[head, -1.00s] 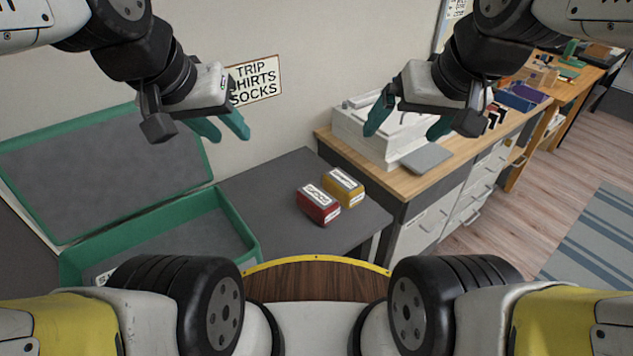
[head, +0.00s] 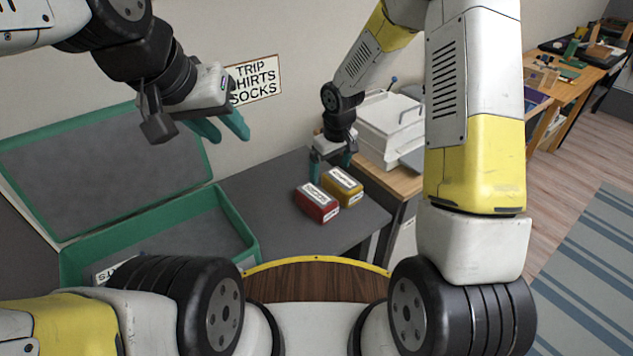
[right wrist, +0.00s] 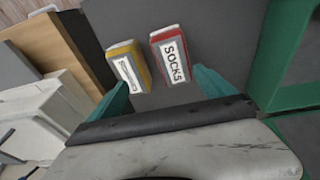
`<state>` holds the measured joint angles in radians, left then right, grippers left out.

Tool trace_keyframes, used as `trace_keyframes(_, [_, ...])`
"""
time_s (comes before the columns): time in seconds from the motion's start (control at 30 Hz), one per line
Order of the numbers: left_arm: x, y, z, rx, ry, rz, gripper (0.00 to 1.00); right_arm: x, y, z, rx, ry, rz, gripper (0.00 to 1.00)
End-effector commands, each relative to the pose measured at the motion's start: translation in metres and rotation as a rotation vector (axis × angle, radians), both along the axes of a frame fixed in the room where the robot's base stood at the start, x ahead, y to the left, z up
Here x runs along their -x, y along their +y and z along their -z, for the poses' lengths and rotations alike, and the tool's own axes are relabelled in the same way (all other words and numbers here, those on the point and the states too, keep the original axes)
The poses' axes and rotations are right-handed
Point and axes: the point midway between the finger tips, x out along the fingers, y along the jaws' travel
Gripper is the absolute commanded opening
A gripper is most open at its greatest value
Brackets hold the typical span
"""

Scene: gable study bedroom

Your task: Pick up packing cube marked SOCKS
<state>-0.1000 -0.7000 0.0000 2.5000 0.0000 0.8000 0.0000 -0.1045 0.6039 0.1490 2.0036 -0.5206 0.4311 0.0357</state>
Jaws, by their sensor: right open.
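The red packing cube (head: 317,203) lies on the dark grey table; its label reads SOCKS in the right wrist view (right wrist: 172,56). A yellow packing cube (head: 343,187) lies close beside it, its label unreadable; it also shows in the right wrist view (right wrist: 128,66). My right gripper (head: 331,178) is open and empty, just behind and above the two cubes. In the right wrist view its green fingers (right wrist: 163,92) stand apart, with both cubes beyond them. My left gripper (head: 225,132) is up at the left, its fingers pointing toward the wall, seemingly apart and empty.
An open green case (head: 252,240) with a grey lining stands left of the cubes, with part of a white label inside. A sign (head: 255,80) on the wall reads TRIP SHIRTS SOCKS. A white machine (head: 385,130) stands on a wooden-topped cabinet at the right. The grey table (head: 265,195) is bare between case and cubes.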

Motion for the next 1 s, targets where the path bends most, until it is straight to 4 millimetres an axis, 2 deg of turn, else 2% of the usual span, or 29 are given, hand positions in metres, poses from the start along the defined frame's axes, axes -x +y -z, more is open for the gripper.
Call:
trace_keyframes(0.03, [0.000, 0.000, 0.000, 0.000, 0.000, 0.000, 0.36, -0.001, 0.010, 0.026, -0.002, 0.024, -0.029, 0.94])
trace_keyframes(0.1, [0.000, 0.000, 0.000, 0.000, 0.000, 0.000, 0.36, -0.002, 0.019, 0.050, -0.006, 0.039, -0.059, 0.94])
trace_keyframes(0.2, [0.000, 0.000, 0.000, 0.000, 0.000, 0.000, 0.36, -0.001, 0.028, 0.072, -0.012, 0.054, -0.086, 0.94])
trace_keyframes(0.57, [0.000, 0.000, 0.000, 0.000, 0.000, 0.000, 0.36, -0.004, 0.036, 0.109, -0.016, 0.062, -0.102, 0.94])
trace_keyframes(0.8, [0.000, 0.000, 0.000, 0.000, 0.000, 0.000, 0.36, -0.018, 0.042, 0.140, -0.016, 0.062, -0.101, 0.94])
trace_keyframes(1.0, [0.000, 0.000, 0.000, 0.000, 0.000, 0.000, 0.36, -0.021, 0.044, 0.159, -0.016, 0.061, -0.102, 0.94])
